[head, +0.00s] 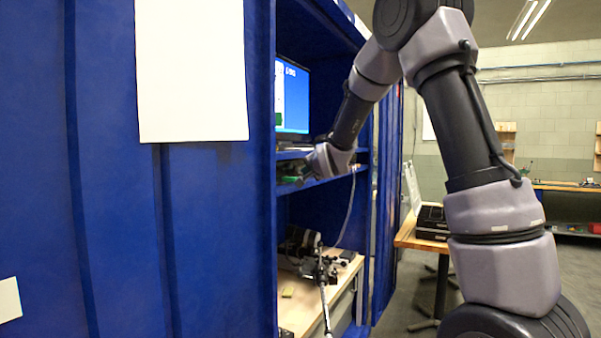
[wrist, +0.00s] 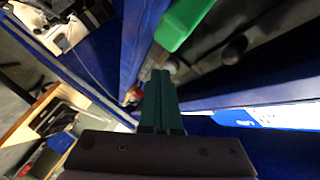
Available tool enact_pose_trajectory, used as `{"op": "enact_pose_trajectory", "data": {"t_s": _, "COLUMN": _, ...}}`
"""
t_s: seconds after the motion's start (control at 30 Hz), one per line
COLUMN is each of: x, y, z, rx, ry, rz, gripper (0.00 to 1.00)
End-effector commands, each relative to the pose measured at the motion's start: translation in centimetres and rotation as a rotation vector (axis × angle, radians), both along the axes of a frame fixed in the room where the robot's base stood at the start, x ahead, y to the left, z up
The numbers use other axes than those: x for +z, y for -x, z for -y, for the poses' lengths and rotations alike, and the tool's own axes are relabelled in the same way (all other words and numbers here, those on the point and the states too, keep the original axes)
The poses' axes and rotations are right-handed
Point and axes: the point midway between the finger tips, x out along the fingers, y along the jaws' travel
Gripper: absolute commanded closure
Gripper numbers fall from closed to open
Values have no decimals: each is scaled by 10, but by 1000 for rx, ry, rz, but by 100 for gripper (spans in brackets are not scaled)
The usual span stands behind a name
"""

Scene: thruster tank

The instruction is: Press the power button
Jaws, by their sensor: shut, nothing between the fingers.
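My gripper (wrist: 160,76) shows in the wrist view with its two teal fingers together and nothing between them. The fingertips lie close to a dark box-like unit (wrist: 205,72) beside a blue shelf edge. A dark round knob or button (wrist: 235,49) stands out on that unit, up and right of the fingertips and apart from them. I cannot tell whether it is the power button. A green block (wrist: 183,22) is above the fingertips. In the head view my arm reaches into the blue cabinet, below the monitor (head: 293,97), and my fingertips are not clear there.
The blue cabinet wall (head: 210,220) stands left of the opening. A blue shelf (head: 325,181) runs under my wrist. A cable (head: 347,215) hangs below it, over a workbench (head: 310,300) with dark equipment (head: 303,242). A wooden table (head: 412,238) stands to the right.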

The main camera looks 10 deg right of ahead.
Motion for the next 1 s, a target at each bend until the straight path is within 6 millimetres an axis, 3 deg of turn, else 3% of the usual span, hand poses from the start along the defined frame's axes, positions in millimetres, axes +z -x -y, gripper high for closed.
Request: {"op": "enact_pose_trajectory", "data": {"t_s": 1.0, "x": 0, "y": 15, "z": 21, "rx": -2, "ry": 0, "rz": -1, "gripper": 100}}
